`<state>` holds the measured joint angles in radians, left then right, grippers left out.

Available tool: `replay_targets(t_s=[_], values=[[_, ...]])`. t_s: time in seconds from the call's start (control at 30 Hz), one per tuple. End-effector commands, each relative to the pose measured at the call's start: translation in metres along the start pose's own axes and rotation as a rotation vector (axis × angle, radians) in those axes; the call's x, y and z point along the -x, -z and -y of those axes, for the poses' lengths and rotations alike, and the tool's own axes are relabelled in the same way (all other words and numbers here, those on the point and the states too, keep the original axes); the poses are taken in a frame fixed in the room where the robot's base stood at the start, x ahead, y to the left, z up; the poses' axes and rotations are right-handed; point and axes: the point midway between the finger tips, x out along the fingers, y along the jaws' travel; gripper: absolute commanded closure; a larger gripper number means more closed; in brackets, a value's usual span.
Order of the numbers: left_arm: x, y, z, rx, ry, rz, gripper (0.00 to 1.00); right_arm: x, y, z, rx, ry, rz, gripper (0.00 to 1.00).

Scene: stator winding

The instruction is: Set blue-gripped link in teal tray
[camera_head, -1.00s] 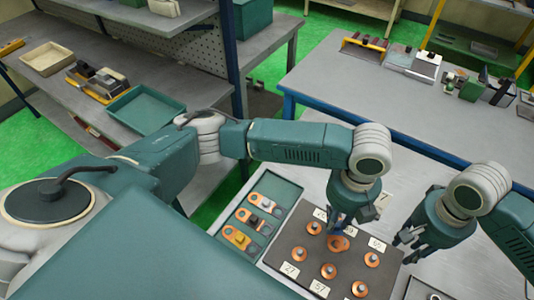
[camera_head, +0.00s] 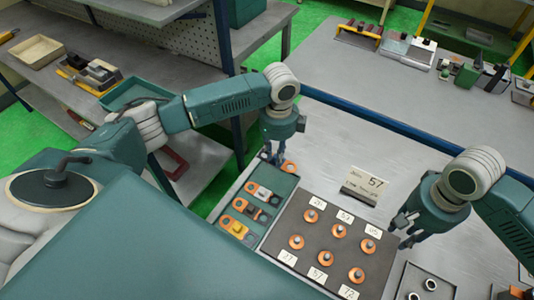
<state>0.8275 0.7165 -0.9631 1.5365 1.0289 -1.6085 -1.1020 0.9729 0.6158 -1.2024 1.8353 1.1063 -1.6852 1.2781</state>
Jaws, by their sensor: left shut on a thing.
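My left gripper (camera_head: 272,158) is shut on the blue-gripped link, above the far end of the teal tray (camera_head: 279,185). The orange end of the blue-gripped link (camera_head: 290,167) shows to the right of the fingers. Its blue grip is mostly hidden by the fingers, and I cannot tell whether the link touches the tray. In the tray, closer to me, lie a white-gripped link (camera_head: 262,193), a black-gripped link (camera_head: 249,209) and a yellow-gripped link (camera_head: 236,228). My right gripper (camera_head: 403,232) is open and empty, right of the dark board.
The dark board (camera_head: 312,239) right of the tray holds several orange rings on pegs, with number labels. A grey tray with rings (camera_head: 421,282) is at lower right. The table beyond the card is clear.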

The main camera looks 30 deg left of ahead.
Motion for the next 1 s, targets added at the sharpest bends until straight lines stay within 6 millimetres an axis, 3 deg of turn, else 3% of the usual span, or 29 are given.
replay_targets(t_s=[0.1,0.37,0.53,0.93,0.97,1.0], values=[[-0.022,0.001,-0.001,0.0,-0.002,-0.001,1.0,0.0,0.0,0.0,0.0,0.0,0.0,0.7],[-0.044,0.001,0.0,-0.001,-0.001,-0.001,1.0,0.0,0.0,0.0,0.0,0.0,0.0,0.7],[-0.069,0.001,0.0,-0.001,-0.001,0.0,1.0,0.0,0.0,0.0,0.0,0.0,0.0,0.7],[-0.076,0.001,0.0,-0.001,0.001,-0.001,1.0,0.0,0.0,0.0,0.0,0.0,0.0,0.7],[-0.075,0.001,0.0,-0.001,0.001,-0.001,0.73,0.0,0.0,0.0,0.0,0.0,0.0,0.7],[-0.075,0.001,0.0,-0.002,0.001,-0.001,0.65,0.0,0.0,0.0,0.0,0.0,0.0,0.7]])
